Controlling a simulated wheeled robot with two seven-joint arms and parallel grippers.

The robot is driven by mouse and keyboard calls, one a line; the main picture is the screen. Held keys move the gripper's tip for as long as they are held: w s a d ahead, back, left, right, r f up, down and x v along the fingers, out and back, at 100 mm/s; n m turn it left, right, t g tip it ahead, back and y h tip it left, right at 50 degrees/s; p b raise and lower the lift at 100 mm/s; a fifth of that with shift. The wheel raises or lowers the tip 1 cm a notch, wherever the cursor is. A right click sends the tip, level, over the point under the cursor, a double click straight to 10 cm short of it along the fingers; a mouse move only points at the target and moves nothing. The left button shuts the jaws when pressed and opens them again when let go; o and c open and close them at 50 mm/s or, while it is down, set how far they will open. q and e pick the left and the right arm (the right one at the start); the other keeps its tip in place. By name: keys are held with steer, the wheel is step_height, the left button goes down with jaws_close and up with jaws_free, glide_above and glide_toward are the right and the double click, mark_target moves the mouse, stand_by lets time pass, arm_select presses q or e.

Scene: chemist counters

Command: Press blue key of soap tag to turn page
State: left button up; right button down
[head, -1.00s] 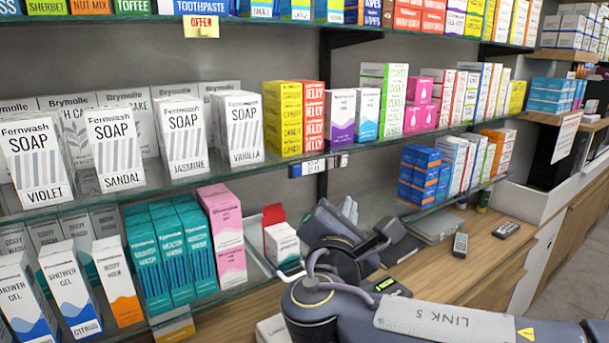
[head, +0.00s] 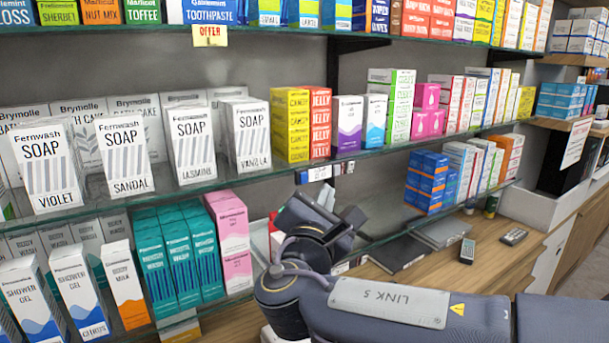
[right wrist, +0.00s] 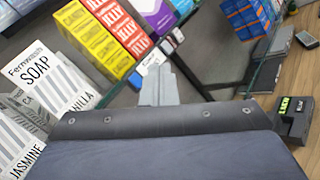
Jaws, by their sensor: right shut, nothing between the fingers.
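White Fernwash soap boxes (head: 245,135) stand in a row on the middle glass shelf, marked violet, sandal, jasmine and vanilla. A small pale shelf tag (head: 319,173) with dark ends sits on that shelf's front edge, right of the vanilla soap and below the yellow and red boxes. It also shows in the right wrist view (right wrist: 152,61). In the head view my right gripper (head: 322,216) is below the shelf edge. My left gripper is out of view.
Teal boxes (head: 180,255) and pink boxes (head: 230,240) stand on the lower shelf, left of my right arm. A dark device with green digits (right wrist: 291,108) is at the right wrist view's right side.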

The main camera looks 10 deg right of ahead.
mark_target(312, 174)
steer(key=w, duration=0.2)
steer(key=w+a, duration=0.1)
steer(key=w, duration=0.1)
steer(key=shift+a, duration=0.2)
stand_by(1.9)
steer(key=shift+w+a, duration=0.15)
steer(key=shift+w, duration=0.2)
steer(key=shift+w+a, duration=0.15)
steer(key=shift+w, duration=0.25)
stand_by(0.7)
steer(key=shift+s, duration=0.15)
steer(key=shift+s+d+b, duration=0.3)
steer(key=shift+s+b, duration=0.05)
steer(key=shift+s, duration=0.3)
